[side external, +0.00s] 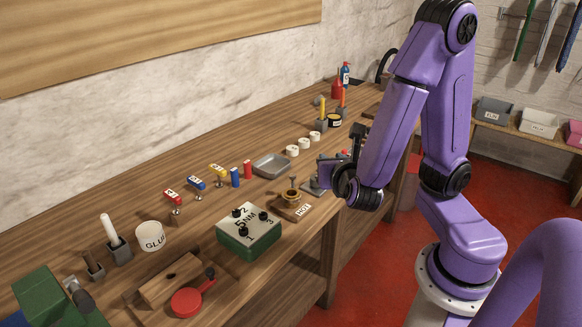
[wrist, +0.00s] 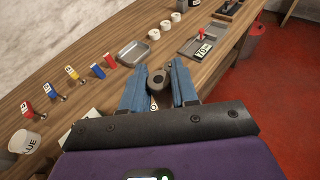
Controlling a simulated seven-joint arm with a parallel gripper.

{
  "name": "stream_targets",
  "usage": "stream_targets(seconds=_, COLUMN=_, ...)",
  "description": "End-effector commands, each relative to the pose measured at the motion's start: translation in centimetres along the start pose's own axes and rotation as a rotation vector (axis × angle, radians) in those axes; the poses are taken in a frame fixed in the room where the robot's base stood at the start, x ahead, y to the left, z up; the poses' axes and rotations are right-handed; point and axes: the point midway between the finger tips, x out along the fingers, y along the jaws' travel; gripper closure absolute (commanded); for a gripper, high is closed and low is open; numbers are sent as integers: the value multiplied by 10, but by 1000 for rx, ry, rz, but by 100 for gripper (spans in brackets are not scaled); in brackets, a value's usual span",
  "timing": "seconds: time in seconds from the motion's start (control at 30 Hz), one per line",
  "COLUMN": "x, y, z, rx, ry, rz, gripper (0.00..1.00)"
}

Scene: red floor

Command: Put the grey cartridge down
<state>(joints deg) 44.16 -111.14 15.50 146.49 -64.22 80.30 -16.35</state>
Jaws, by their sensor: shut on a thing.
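My gripper (wrist: 158,72) is shut on the grey cartridge (wrist: 157,78), whose dark rounded end shows between the two blue fingers in the wrist view. In the side view my gripper (side external: 333,178) is above the bench's front edge, right of a brass ring fitting (side external: 292,196) on a small labelled wooden block (side external: 300,211). The cartridge cannot be made out clearly in the side view, and its lower end is hidden in the wrist view. I cannot tell whether it touches anything below.
A shallow metal tray (side external: 271,166) and several white cups (side external: 292,150) stand behind. A green box with black knobs (side external: 249,232) is on the left. Small red, blue and yellow blocks (side external: 217,170) stand along the bench. Bare wood (side external: 205,222) lies between the blocks and the green box.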

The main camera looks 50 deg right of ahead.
Motion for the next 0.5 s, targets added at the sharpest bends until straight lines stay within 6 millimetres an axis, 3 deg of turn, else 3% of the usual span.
stream_targets(seconds=0.5, x=76, y=41, z=17, rx=24, ry=-13, rz=3, gripper=100)
